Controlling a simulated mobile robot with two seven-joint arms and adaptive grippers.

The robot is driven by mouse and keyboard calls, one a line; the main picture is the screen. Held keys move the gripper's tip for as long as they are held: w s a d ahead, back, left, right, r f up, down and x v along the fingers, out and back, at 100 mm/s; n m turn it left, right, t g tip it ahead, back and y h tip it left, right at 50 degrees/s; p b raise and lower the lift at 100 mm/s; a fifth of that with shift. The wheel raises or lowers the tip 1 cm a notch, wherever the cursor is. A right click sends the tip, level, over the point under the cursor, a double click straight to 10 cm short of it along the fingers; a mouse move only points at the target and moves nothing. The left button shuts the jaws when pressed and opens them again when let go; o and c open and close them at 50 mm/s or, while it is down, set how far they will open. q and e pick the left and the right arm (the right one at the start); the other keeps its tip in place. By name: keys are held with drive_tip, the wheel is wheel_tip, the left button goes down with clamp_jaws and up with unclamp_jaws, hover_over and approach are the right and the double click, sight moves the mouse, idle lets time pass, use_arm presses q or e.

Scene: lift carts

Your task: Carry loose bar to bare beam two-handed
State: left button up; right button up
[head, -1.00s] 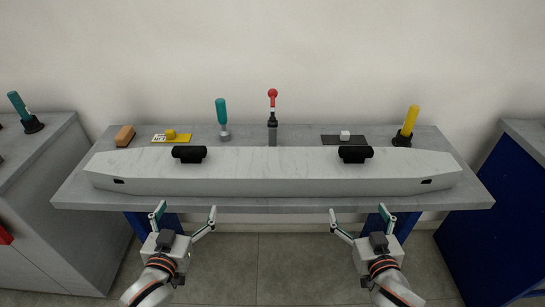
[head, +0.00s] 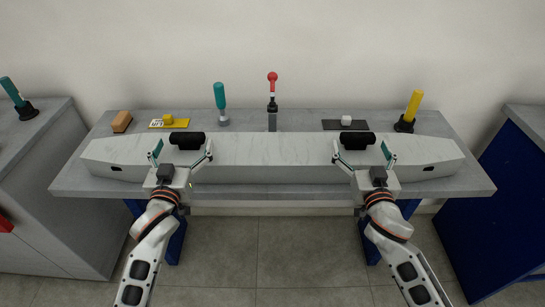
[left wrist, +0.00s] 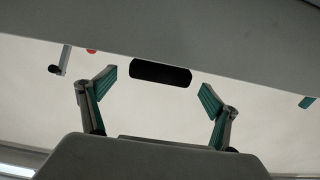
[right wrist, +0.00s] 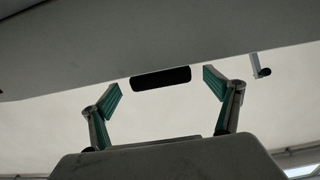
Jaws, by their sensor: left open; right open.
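A long pale, marbled bar (head: 270,150) with tapered ends lies along the table. It has a black left handle (head: 187,141) and a black right handle (head: 357,138) on top. My left gripper (head: 183,152) is open, its fingers to either side of the left handle. My right gripper (head: 362,151) is open around the right handle in the same way. In the left wrist view the handle (left wrist: 160,74) lies between and just beyond the fingertips; the right wrist view shows the same for its handle (right wrist: 160,78). I cannot make out a bare beam.
Behind the bar on the grey table (head: 460,181) stand a teal-handled tool (head: 220,98), a red-knobbed lever (head: 272,95) and a yellow-handled tool (head: 412,108). A brown block (head: 122,121) and small blocks on mats lie there too. Cabinets flank the table; the floor in front is clear.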

sight(185, 140)
use_arm(q)
drive_tip(key=shift+w, duration=1.8)
use_arm(e)
drive_tip(key=shift+w, duration=1.8)
use_arm(q)
drive_tip(key=shift+c, duration=0.4)
use_arm(e)
drive_tip(key=shift+c, duration=0.4)
use_arm(q)
drive_tip(key=c, duration=2.1)
use_arm(e)
drive_tip(key=c, duration=2.1)
use_arm(q)
drive_tip(key=shift+w+r, duration=0.1)
drive_tip(key=shift+r, duration=0.25)
use_arm(e)
drive_tip(key=shift+w+r, duration=0.1)
drive_tip(key=shift+r, duration=0.25)
